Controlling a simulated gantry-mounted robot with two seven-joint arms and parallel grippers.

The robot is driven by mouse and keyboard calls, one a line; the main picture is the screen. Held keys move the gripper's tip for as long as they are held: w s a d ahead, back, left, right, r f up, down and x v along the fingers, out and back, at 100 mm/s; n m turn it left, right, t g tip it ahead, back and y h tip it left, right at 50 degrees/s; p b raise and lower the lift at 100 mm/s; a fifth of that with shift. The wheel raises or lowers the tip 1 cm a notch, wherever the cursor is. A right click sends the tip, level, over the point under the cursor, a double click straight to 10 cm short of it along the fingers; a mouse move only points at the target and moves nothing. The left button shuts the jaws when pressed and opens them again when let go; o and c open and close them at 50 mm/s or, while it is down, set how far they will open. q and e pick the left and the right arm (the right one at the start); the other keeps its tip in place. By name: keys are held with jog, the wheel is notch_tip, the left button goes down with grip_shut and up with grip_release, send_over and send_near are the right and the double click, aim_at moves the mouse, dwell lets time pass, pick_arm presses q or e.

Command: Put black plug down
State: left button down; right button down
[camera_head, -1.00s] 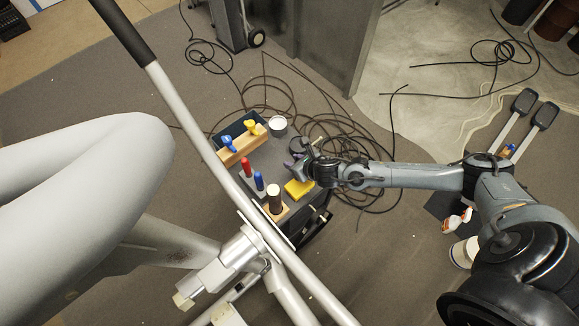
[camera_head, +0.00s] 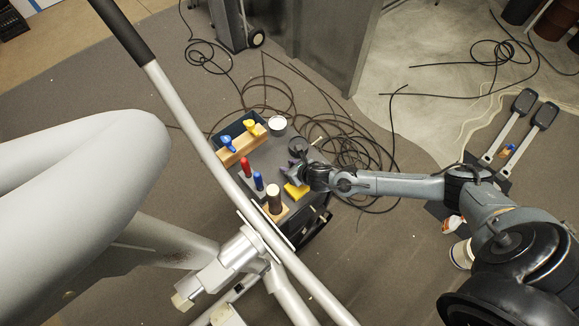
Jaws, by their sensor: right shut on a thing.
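My right gripper (camera_head: 297,170) reaches in from the right over the small dark cart top (camera_head: 262,160). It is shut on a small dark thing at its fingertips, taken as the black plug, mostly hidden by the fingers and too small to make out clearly. The gripper is low over the cart's right side, just above the yellow block (camera_head: 296,191) in the picture and below a dark round container (camera_head: 299,146). I cannot tell whether the held thing touches the cart top. My left gripper is not in view.
The cart holds a wooden rack with blue (camera_head: 228,144) and yellow-handled tools, red (camera_head: 246,167) and blue (camera_head: 258,181) handles, a brown cylinder (camera_head: 274,199) and a white-topped cup (camera_head: 278,124). A long grey bar (camera_head: 195,120) crosses in front. Black cables (camera_head: 345,140) lie on the floor behind.

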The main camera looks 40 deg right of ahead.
jog(key=c, duration=0.8)
grip_release()
jog(key=shift+r, duration=0.1)
jog(key=p+v, duration=0.1)
jog(key=v, duration=1.1)
